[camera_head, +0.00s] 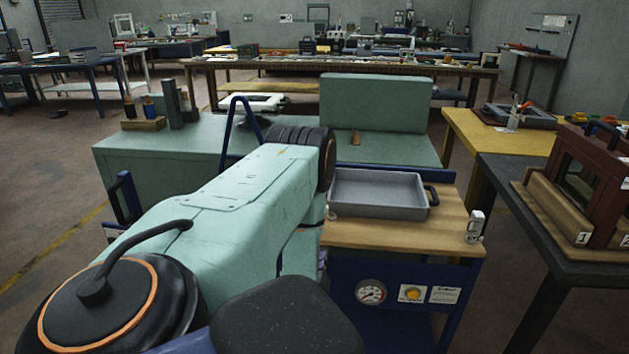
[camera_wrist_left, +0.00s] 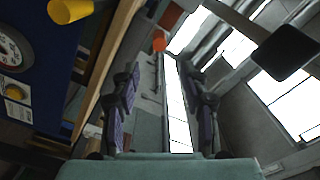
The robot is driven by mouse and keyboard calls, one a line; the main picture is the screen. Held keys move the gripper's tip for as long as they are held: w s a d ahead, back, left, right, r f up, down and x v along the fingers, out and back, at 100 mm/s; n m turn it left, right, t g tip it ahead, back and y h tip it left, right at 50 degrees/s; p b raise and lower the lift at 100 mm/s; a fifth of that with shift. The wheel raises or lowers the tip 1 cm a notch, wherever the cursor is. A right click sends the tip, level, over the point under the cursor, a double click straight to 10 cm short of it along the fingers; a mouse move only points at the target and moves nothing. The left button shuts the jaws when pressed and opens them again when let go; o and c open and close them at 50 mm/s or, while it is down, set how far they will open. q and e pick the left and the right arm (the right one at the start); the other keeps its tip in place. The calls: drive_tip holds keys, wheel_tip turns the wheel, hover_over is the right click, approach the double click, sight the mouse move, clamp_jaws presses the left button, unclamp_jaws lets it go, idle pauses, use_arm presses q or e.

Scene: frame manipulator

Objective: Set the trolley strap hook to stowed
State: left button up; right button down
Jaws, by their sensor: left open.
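The blue trolley (camera_head: 400,310) with a wooden top (camera_head: 400,236) stands in front of me. Its front panel carries a round gauge, which also shows in the left wrist view (camera_wrist_left: 12,50). I cannot clearly make out the strap hook. A small orange piece (camera_wrist_left: 158,41) appears beyond the fingertips in the left wrist view; I cannot tell whether it belongs to the hook. My left gripper (camera_wrist_left: 163,76) is open, with nothing seen held between its fingers. My arm hides it in the head view. My right gripper is not in view.
A grey tray (camera_head: 377,206) and a small white item (camera_head: 475,227) stand on the trolley top. A yellow part (camera_wrist_left: 70,10) sits near the gauge panel. A dark table (camera_head: 545,225) stands at right, a green bench (camera_head: 165,150) behind. Floor shows between trolley and dark table.

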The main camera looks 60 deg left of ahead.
use_arm(q)
drive_tip(key=shift+w, duration=0.1)
drive_tip(key=shift+c, duration=0.8)
drive_tip(key=w+d+b, duration=0.1)
drive_tip(key=w, duration=0.2)
drive_tip(key=w+d+r+t+b, duration=0.1)
drive_tip(key=w+b, duration=0.1)
drive_tip(key=w, duration=0.1)
drive_tip(key=w+d+r+t+b, duration=0.1)
drive_tip(key=w, duration=0.2)
drive_tip(key=shift+w+d+r, duration=0.15)
drive_tip(key=shift+w+d, duration=0.1)
drive_tip(key=shift+d, duration=0.1)
drive_tip(key=c, duration=0.6)
drive_tip(key=w+y+b, duration=0.1)
drive_tip(key=w+r+y, duration=0.1)
drive_tip(key=w, duration=0.1)
drive_tip(key=w+r+g+b, duration=0.1)
drive_tip(key=shift+w+d+r+n+y+b, duration=0.2)
drive_tip(key=shift+d+n+y+b, duration=0.1)
drive_tip(key=shift+d+n+y, duration=0.1)
clamp_jaws()
drive_tip(key=s+a+f+n+g+b, duration=0.3)
drive_tip(key=a+g+b, duration=0.3)
drive_tip(key=a+g, duration=0.3)
drive_tip(key=shift+s+a+f+g, duration=0.35)
drive_tip(key=shift+s+f+g, duration=0.2)
drive_tip(key=shift+g, duration=1.85)
